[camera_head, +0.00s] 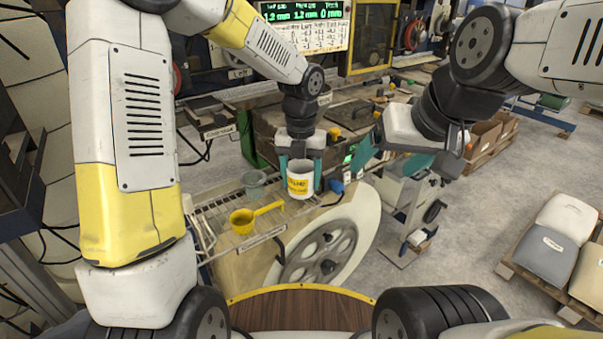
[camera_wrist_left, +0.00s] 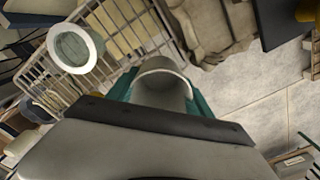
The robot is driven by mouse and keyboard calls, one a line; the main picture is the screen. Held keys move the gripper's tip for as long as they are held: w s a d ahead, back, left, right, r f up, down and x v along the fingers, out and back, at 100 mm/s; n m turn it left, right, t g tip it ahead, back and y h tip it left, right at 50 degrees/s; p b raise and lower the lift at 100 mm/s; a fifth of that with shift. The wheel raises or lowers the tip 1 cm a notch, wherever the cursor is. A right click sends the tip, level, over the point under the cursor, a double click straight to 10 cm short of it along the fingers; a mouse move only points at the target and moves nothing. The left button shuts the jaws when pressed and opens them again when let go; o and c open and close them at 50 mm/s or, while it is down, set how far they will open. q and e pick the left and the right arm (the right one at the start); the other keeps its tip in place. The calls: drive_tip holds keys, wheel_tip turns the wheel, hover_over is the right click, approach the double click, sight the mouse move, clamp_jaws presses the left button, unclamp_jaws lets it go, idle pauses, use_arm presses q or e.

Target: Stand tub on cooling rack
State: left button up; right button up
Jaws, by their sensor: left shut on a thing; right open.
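A white tub (camera_head: 300,184) with a yellow label is upright between the teal fingers of my left gripper (camera_head: 300,165), which is shut on it. In the left wrist view the tub's open rim (camera_wrist_left: 163,82) shows between the fingers (camera_wrist_left: 165,95). The wire cooling rack (camera_head: 212,215) lies below and to the left, and its bars show in the left wrist view (camera_wrist_left: 112,50). The tub is at the rack's right end; I cannot tell whether it touches the rack. My right gripper (camera_head: 398,165) is open and empty, to the right of the tub.
A yellow scoop (camera_head: 243,221) with a handle and a grey-green cup (camera_head: 254,182) are on the rack left of the tub. A blue item (camera_head: 336,186) is close to the tub's right. A large grey wheel (camera_head: 320,254) is below. Rack bars between cup and tub look bare.

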sight(301, 184)
use_arm(q)
drive_tip(key=shift+w+f, duration=0.1)
drive_tip(key=shift+w, duration=0.95)
drive_tip(key=shift+f, duration=1.75)
drive_tip(key=shift+f, duration=0.15)
drive_tip(key=o, duration=1.3)
